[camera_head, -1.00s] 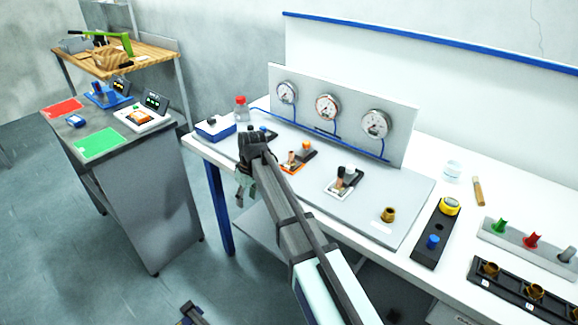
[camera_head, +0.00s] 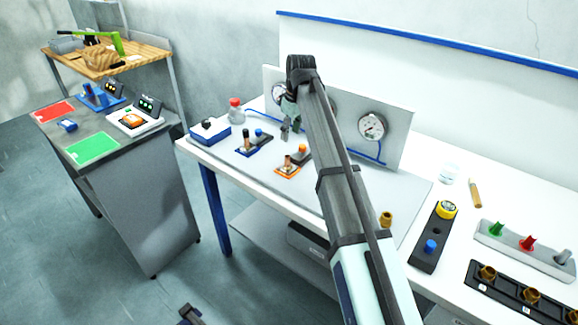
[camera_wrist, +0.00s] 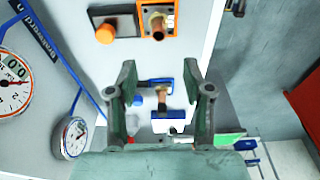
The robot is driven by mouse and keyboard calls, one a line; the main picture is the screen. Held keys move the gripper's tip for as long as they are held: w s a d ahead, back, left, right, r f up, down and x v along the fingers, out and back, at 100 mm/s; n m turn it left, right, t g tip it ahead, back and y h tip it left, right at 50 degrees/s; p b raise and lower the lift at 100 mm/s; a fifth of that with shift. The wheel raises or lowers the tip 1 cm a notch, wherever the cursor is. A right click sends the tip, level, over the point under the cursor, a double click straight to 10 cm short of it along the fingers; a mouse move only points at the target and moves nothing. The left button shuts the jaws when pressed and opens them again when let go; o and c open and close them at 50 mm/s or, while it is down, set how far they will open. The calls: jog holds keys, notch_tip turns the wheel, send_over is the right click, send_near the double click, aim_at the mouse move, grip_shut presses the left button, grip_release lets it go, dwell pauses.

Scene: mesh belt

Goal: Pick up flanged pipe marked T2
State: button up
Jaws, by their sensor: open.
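My gripper (camera_head: 289,128) is open and empty, raised above the grey panel on the bench. In the wrist view, the gripper (camera_wrist: 160,84) frames a copper pipe (camera_wrist: 162,99) on a blue fixture between its fingers, farther off and untouched. That blue fixture (camera_head: 253,148) stands at the panel's left. A second copper pipe (camera_head: 288,163) stands upright on an orange fixture; it also shows at the top of the wrist view (camera_wrist: 157,22). No T2 marking is legible, so I cannot tell which pipe is T2. My arm hides part of the panel.
Pressure gauges stand behind on an upright board (camera_head: 396,132), close to my gripper. A black rack (camera_head: 508,296) with brass fittings lies at lower right. A blue-and-white box (camera_head: 210,131) and a red-capped bottle (camera_head: 236,110) are at the bench's left. A grey side table stands farther left.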

jog(key=p, duration=0.2)
send_over(287, 161)
jog(key=f, duration=0.6)
jog(key=shift+w+d+f, duration=0.2)
jog(key=shift+w+f, duration=0.1)
jog(key=shift+f, duration=0.1)
jog(key=shift+w+a+f+p, duration=0.1)
jog(key=shift+f+p, duration=0.45)
jog(key=shift+f, duration=0.8)
jog(key=shift+w+a+f+p, duration=0.1)
jog(key=shift+f+p, duration=0.4)
jog(key=shift+f, duration=0.8)
grip_shut()
